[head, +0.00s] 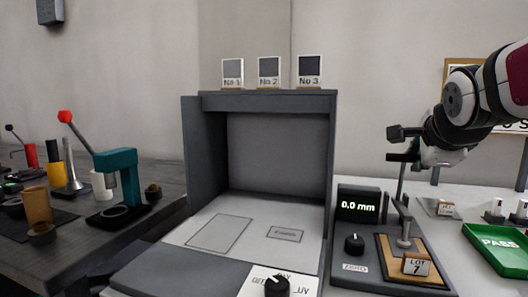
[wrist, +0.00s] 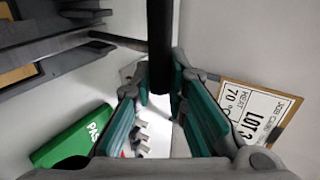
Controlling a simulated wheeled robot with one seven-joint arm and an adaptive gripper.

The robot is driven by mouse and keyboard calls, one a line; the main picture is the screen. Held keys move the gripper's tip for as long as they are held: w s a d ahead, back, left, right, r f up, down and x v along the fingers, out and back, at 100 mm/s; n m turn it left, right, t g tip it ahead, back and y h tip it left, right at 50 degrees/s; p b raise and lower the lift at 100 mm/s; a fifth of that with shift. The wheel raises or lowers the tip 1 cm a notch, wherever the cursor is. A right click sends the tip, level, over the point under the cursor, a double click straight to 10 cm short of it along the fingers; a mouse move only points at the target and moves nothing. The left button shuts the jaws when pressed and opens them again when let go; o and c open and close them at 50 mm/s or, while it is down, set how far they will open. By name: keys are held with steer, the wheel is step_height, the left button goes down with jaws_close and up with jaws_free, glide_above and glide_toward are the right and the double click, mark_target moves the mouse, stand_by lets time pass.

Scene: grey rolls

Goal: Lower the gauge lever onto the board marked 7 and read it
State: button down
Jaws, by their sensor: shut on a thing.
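The thickness gauge stands at the lower right in the head view, with a display (head: 358,205) reading 0.0 mm. A tan board (head: 388,250) lies on its base, with a block marked LOT 7 (head: 416,266) on it. The gauge's foot (head: 404,242) is over the board; I cannot tell whether it touches. My gripper (head: 405,156) is above the gauge, shut on the dark gauge lever. In the wrist view the lever (wrist: 160,45) is a black bar between the teal fingers of my gripper (wrist: 158,108). The fingers partly hide the lever in the head view.
A grey viewing booth (head: 190,150) stands left of the gauge, with cards No 1 to No 3 on top. A green PASS tray (head: 497,250) is at the right. A teal press (head: 118,165) and several tools stand on the dark left bench.

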steer(key=shift+a+f, duration=0.1)
steer(key=shift+f, duration=0.1)
steer(key=c, duration=1.6)
jaws_free()
steer(key=shift+o, duration=0.2)
steer(key=shift+s+r, duration=0.1)
steer(key=shift+r, duration=0.05)
steer(key=v, duration=1.1)
steer(key=shift+s, duration=0.3)
steer(key=shift+r, duration=0.15)
